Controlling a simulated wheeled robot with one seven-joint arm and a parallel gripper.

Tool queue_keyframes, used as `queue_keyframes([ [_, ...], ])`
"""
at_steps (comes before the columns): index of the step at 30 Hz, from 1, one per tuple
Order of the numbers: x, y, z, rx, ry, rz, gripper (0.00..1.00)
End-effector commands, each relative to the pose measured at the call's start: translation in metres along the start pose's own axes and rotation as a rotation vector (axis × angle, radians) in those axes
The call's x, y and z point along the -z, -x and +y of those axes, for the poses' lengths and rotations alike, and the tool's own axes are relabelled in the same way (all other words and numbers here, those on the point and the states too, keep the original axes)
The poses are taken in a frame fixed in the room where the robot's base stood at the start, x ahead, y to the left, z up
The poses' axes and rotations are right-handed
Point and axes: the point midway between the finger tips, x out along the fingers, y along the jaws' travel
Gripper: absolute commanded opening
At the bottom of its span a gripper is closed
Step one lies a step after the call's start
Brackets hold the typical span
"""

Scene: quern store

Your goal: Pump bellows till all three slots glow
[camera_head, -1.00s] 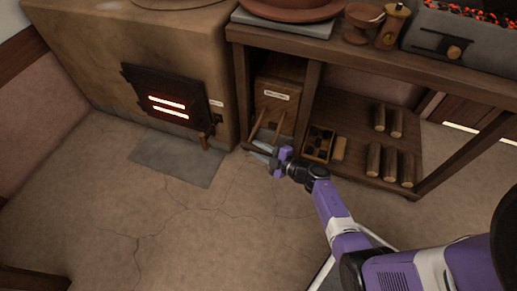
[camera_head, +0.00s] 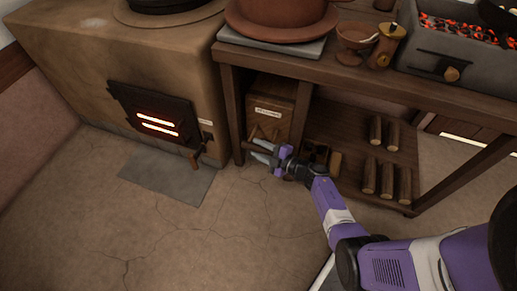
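A wooden box with a pale label (camera_head: 272,105), which I take to be the bellows, stands under the bench. Its rod-like handle (camera_head: 257,131) sticks out at the front, partly hidden by my gripper. My gripper (camera_head: 261,151) is low in front of the box, with its fingers apart and pointing left, close to the handle. I cannot tell whether it touches the handle. The clay stove has a dark iron door (camera_head: 158,120) at the left. Two slots in it glow orange-white (camera_head: 158,126); I cannot make out a third lit slot.
A grey slab (camera_head: 168,177) lies on the floor before the stove. A brazier of glowing coals (camera_head: 440,65) sits on the bench. The cracked floor in front is clear.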

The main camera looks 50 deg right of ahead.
Motion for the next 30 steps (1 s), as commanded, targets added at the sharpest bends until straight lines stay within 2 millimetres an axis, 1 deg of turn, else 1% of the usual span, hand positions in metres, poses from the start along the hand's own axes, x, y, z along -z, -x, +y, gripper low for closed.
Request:
queue_keyframes([
  [11,0.001,0.002,0.000,0.001,0.000,0.001,0.47],
  [14,0.002,0.011,0.001,0.001,-0.001,0.000,0.47],
  [21,0.002,0.050,0.003,0.001,-0.001,-0.001,0.47],
  [24,0.001,0.064,0.002,0.000,0.000,0.000,0.47],
  [27,0.001,0.073,0.002,0.000,0.000,0.000,0.47],
  [30,0.000,0.077,0.001,0.000,0.000,0.001,0.47],
])
